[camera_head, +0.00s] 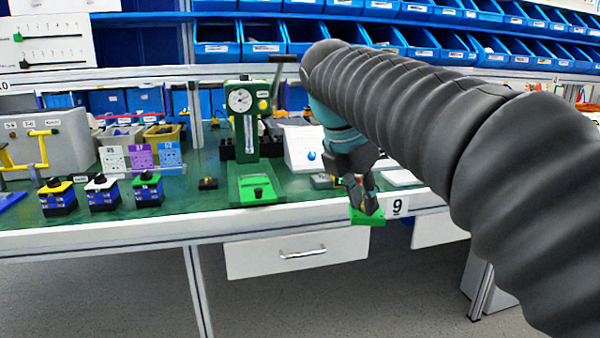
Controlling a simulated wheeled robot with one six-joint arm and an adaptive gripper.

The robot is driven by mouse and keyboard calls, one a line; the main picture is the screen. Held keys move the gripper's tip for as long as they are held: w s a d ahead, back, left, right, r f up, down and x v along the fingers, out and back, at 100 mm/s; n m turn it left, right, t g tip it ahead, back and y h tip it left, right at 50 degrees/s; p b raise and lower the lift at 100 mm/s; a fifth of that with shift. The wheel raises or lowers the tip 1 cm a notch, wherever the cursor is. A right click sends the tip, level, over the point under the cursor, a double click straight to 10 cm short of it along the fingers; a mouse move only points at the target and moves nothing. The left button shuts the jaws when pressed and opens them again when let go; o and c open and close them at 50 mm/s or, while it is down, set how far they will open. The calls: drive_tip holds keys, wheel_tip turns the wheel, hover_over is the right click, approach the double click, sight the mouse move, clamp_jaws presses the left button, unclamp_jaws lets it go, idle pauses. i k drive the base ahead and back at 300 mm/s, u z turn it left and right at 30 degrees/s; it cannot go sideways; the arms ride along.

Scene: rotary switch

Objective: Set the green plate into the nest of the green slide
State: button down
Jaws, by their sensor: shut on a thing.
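My gripper (365,204) is shut on the green plate (367,217), a flat bright green piece. It holds the plate at the front edge of the bench, near a white label with a 9. I cannot tell whether the plate touches the bench edge. The green slide (254,183) appears to be the flat green part at the foot of a green press with a round dial, left of my gripper. A black knob (258,193) sits at its front. The nest is too small to make out.
The green press (242,125) stands upright behind the slide. Several blue blocks with coloured tops (103,194) stand at the left. A white sloped panel (303,148) stands between the press and my arm. A drawer (275,255) hangs below the bench.

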sight(255, 184)
drive_tip(key=u, duration=0.05)
drive_tip(key=i, duration=1.1)
drive_tip(key=u, duration=0.65)
